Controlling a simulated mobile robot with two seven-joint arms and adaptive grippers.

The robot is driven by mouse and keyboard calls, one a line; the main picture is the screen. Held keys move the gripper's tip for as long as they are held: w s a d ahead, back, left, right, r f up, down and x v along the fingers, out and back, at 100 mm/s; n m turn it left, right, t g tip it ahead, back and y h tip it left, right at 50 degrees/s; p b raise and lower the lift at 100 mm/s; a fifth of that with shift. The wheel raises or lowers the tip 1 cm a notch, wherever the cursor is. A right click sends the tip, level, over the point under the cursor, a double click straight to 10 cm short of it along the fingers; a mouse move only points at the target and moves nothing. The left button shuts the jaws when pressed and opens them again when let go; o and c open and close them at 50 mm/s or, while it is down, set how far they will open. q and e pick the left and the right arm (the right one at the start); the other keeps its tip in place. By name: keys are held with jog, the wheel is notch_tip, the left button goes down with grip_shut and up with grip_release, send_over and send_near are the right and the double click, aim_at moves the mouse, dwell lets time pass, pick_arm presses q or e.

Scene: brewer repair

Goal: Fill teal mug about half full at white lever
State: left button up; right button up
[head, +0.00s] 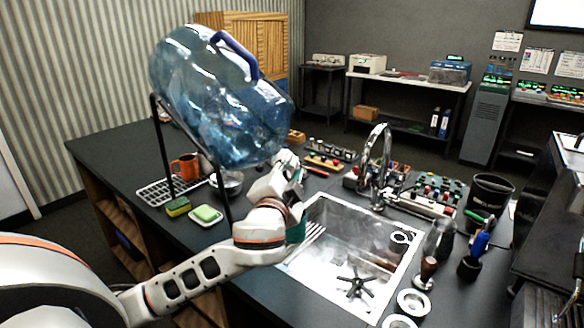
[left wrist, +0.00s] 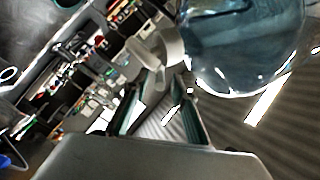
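In the head view my left gripper (head: 289,170) is raised beside the lower end of the tilted blue water jug (head: 225,95). The left wrist view shows its two fingers (left wrist: 158,98) spread apart with no object clearly between them. A whitish part (left wrist: 168,46) by the jug's mouth lies just beyond the fingertips; I cannot tell if it is the white lever or if they touch. A teal surface (head: 296,230), perhaps the teal mug, shows behind my left wrist near the sink's left edge. Most of it is hidden, and its fill level cannot be seen. My right gripper is not in view.
The black jug stand (head: 165,135) is left of my arm. The steel sink (head: 325,262) with a tall faucet (head: 379,150) is to the right.

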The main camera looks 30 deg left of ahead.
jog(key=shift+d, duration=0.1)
pick_arm(q)
grip_shut()
jog(key=shift+s, duration=0.1)
jog(key=a+m+h, duration=0.1)
jog(key=m+h, duration=0.1)
jog(key=h, duration=0.1)
jog(key=a+m+h+b, duration=0.1)
jog(key=m+h, duration=0.1)
jog(key=h, duration=0.1)
jog(key=a+m+t+h, duration=0.1)
jog(key=m+h, duration=0.1)
jog(key=h, duration=0.1)
jog(key=shift+s, duration=0.15)
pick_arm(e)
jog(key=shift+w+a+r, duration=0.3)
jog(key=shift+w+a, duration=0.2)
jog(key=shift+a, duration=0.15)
pick_arm(q)
jog(key=shift+r+h, duration=0.1)
jog(key=shift+h, duration=0.2)
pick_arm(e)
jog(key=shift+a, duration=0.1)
